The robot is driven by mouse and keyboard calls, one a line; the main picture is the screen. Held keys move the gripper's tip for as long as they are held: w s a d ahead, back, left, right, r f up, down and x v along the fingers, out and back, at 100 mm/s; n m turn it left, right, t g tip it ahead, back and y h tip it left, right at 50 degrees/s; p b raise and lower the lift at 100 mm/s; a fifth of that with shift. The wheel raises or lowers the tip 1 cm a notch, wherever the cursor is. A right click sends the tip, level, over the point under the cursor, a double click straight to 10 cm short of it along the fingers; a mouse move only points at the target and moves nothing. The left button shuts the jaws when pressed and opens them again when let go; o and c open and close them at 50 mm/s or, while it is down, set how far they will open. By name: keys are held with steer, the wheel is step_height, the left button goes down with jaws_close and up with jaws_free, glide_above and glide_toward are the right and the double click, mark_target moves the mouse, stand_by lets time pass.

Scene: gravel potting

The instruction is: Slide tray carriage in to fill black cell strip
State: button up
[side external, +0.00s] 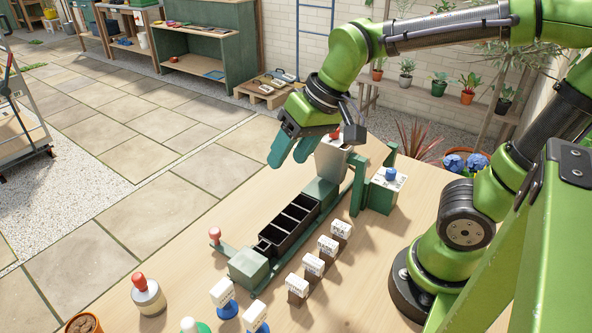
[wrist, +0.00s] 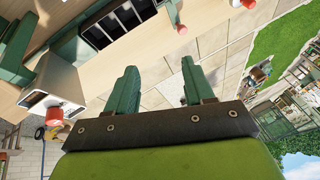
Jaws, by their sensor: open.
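The black cell strip (side external: 268,246) lies lengthwise in the green tray carriage (side external: 249,266), between two green end blocks. Its compartments look dark and empty. It also shows at the top of the wrist view (wrist: 90,35). A grey hopper (side external: 330,161) with a red knob stands at the far end of the track, beyond the strip; it also shows in the wrist view (wrist: 45,92). A red-knobbed handle (side external: 214,234) stands at the carriage's near end. My gripper (side external: 291,158) is open and empty, above and left of the hopper, its fingers apart (wrist: 160,70).
A green-and-white box with a blue knob (side external: 391,176) stands right of the hopper. Several labelled blocks (side external: 313,264) line the track's right side. A red-capped bottle (side external: 149,298) and a terracotta pot (side external: 84,323) stand at the front left. The table left of the track is clear.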

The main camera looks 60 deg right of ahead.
mark_target(214, 230)
steer(key=w+a+f+m+g+h, duration=0.2)
steer(key=w+a+m+g, duration=0.35)
steer(key=w+a, duration=0.6)
steer(key=shift+m+t, duration=0.25)
steer(key=shift+t, duration=0.2)
steer(key=f, duration=0.5)
steer(key=w+d+f, duration=0.1)
steer(key=f, duration=0.5)
steer(key=d+f, duration=0.1)
steer(key=f, duration=0.4)
steer(key=shift+w+f, duration=0.25)
steer(key=shift+w, duration=0.15)
steer(key=shift+c, duration=0.4)
jaws_close()
